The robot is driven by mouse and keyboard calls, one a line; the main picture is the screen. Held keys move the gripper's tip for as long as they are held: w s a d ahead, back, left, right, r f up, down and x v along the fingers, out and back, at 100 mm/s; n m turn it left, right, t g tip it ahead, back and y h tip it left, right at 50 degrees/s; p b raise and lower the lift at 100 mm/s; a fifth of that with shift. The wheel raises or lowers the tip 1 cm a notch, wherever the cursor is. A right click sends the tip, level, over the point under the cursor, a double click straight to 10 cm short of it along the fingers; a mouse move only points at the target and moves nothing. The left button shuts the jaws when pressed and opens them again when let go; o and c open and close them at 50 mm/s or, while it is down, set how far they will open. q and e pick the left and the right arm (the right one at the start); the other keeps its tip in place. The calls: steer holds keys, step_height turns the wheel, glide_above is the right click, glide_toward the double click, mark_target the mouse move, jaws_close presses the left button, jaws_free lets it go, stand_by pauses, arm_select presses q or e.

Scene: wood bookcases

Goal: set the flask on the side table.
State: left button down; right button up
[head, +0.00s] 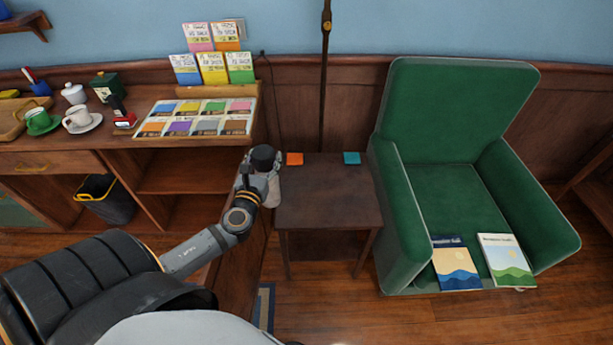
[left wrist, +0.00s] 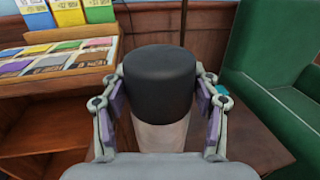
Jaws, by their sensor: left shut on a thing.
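The flask has a black cap and a pale body. In the left wrist view the flask (left wrist: 160,85) stands upright between the two fingers of my left gripper (left wrist: 160,105), which is shut on it with purple pads at its sides. In the head view the flask's black cap (head: 263,157) shows at the left edge of the dark wood side table (head: 330,205), with my left gripper (head: 262,180) around the body. The flask's bottom is hidden, so I cannot tell whether it touches the table. My right gripper is not in view.
An orange coaster (head: 295,159) and a teal coaster (head: 352,158) lie at the table's back edge. A green armchair (head: 450,190) stands close on the right. A lamp pole (head: 324,90) rises behind. A wood bookcase (head: 185,165) with a card display (head: 195,117) is left. The table's middle is clear.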

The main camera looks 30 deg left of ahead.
arm_select(q)
steer(key=w+d+f+b, duration=0.2)
steer(key=w+f+b, duration=0.3)
steer(key=w+f, duration=0.5)
steer(key=shift+w+f+b, duration=0.3)
steer(key=shift+f, duration=0.45)
steer(key=shift+d, duration=0.1)
steer(key=shift+f, duration=0.1)
steer(key=shift+c, duration=1.7)
jaws_free()
